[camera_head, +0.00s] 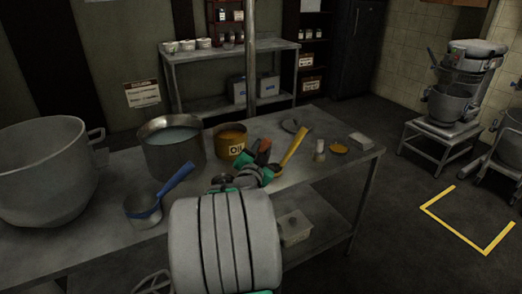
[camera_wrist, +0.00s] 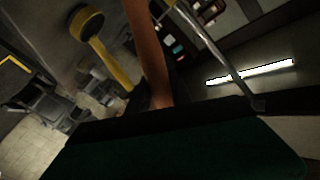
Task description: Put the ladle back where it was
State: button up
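A blue-handled ladle (camera_head: 172,184) rests at the left of the table, its metal bowl toward the front. A yellow long-handled utensil, perhaps another ladle (camera_head: 292,148), slants up just right of my gripper (camera_head: 257,158). It also shows in the wrist view (camera_wrist: 108,58), with a round end. A brown strip (camera_head: 263,151) shows at my fingers, and a brown bar crosses the wrist view close up (camera_wrist: 149,55); I cannot tell whether it is held. My gripper is over the table's middle. Its fingertips are partly hidden, so its opening is unclear.
A large metal pot (camera_head: 45,180) and a pot of pale liquid (camera_head: 170,145) stand at the left. The oil pot (camera_head: 231,146) is just behind my gripper. A shaker (camera_head: 319,150) and a white block (camera_head: 361,141) are at the right. A mixer (camera_head: 455,95) stands beyond clear floor.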

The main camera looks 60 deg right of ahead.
jog(key=o, duration=0.4)
